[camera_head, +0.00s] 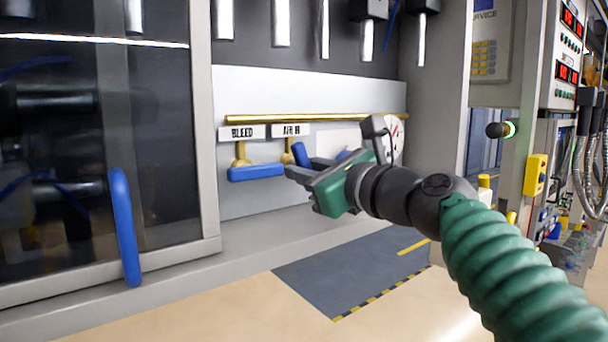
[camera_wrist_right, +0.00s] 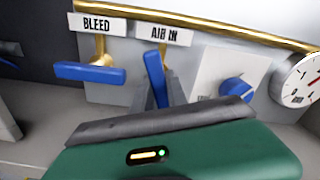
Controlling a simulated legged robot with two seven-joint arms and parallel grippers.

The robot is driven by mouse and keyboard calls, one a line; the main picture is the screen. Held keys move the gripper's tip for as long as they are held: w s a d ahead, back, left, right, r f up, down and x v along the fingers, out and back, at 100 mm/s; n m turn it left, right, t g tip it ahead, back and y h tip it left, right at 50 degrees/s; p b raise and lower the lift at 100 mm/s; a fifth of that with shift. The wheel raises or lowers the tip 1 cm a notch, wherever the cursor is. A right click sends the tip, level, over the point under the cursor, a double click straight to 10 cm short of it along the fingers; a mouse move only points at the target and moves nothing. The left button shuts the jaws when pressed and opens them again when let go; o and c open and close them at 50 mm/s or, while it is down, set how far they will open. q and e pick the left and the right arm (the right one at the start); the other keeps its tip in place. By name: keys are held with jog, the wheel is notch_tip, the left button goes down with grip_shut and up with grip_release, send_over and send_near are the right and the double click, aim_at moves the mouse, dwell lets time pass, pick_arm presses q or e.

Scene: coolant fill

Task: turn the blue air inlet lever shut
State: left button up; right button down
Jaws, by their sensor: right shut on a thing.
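The blue air inlet lever (camera_head: 300,153) hangs from a brass valve under the "AIR IN" label on the white panel. In the right wrist view the lever (camera_wrist_right: 154,72) points downward with a slight tilt. My right gripper (camera_head: 297,168) reaches in from the right and is shut on its lower part; the gripper's dark fingers (camera_wrist_right: 158,97) partly hide the lever's end. My left gripper is not in view.
The blue "BLEED" lever (camera_head: 256,172) lies horizontal just left of it. A blue knob (camera_wrist_right: 236,90) and a round gauge (camera_wrist_right: 298,80) are to the right. A brass pipe (camera_head: 310,118) runs above. A glass door with a blue handle (camera_head: 125,228) stands at left.

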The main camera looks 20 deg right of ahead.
jog(key=n+b, duration=0.1)
jog(key=n, duration=0.5)
jog(key=shift+w+d+f+b, duration=0.1)
jog(key=shift+w+d+b, duration=0.1)
jog(key=shift+b, duration=0.2)
jog(key=n+b, duration=0.1)
jog(key=n, duration=0.3)
jog(key=shift+n, duration=0.4)
jog(key=shift+r+n+b, duration=0.3)
jog(key=shift+n+b, duration=0.05)
jog(key=shift+n, duration=1.05)
jog(key=c, duration=1.4)
grip_release()
jog(key=shift+c, duration=0.2)
jog(key=shift+o, duration=0.6)
jog(key=shift+w, duration=0.35)
jog(key=b+v, duration=0.3)
jog(key=v, duration=0.4)
jog(key=shift+s+f, duration=0.1)
jog(key=b+v, duration=0.2)
jog(key=v, duration=0.7)
jog(key=shift+s+d, duration=0.2)
jog(key=shift+s, duration=0.05)
